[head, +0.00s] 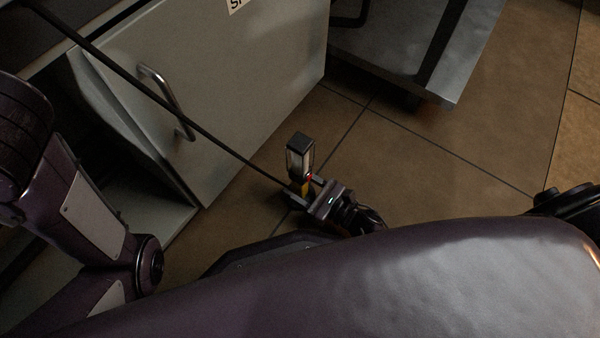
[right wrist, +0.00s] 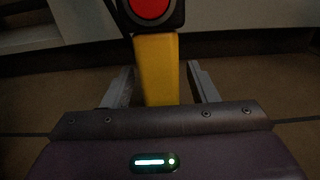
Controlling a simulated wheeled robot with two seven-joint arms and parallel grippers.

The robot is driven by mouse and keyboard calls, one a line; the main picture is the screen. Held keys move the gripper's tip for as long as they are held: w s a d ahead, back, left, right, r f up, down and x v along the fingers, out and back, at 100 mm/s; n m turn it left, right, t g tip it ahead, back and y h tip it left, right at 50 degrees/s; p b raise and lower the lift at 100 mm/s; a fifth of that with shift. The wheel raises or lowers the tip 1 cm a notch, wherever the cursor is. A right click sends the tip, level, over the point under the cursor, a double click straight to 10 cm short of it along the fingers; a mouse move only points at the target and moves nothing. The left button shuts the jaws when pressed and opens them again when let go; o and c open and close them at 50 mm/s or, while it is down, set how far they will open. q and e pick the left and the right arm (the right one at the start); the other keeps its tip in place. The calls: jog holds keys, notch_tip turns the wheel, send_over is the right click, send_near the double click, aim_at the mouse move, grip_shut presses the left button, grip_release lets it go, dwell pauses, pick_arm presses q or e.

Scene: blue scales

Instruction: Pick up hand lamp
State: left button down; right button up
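The hand lamp (head: 299,158) has a black-framed head with a pale lens and a yellow lower part. In the right wrist view its yellow handle (right wrist: 158,70) stands between my fingers, with a red round button (right wrist: 150,8) above it. My right gripper (head: 307,188) is at the handle in the head view. In the right wrist view the fingers of my right gripper (right wrist: 161,78) are on both sides of the handle, with a visible gap at the right finger; the left gap is very narrow. My left arm shows at the left of the head view, but its gripper does not.
A pale cabinet door (head: 235,75) with a metal handle (head: 165,100) stands open at the left. A thin black cord or rod (head: 150,98) runs from the upper left towards the lamp. A metal-topped cart or table (head: 465,50) is at the back right. Tiled floor (head: 450,150) is clear between.

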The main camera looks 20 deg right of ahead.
grip_shut()
jog(key=shift+r, duration=0.15)
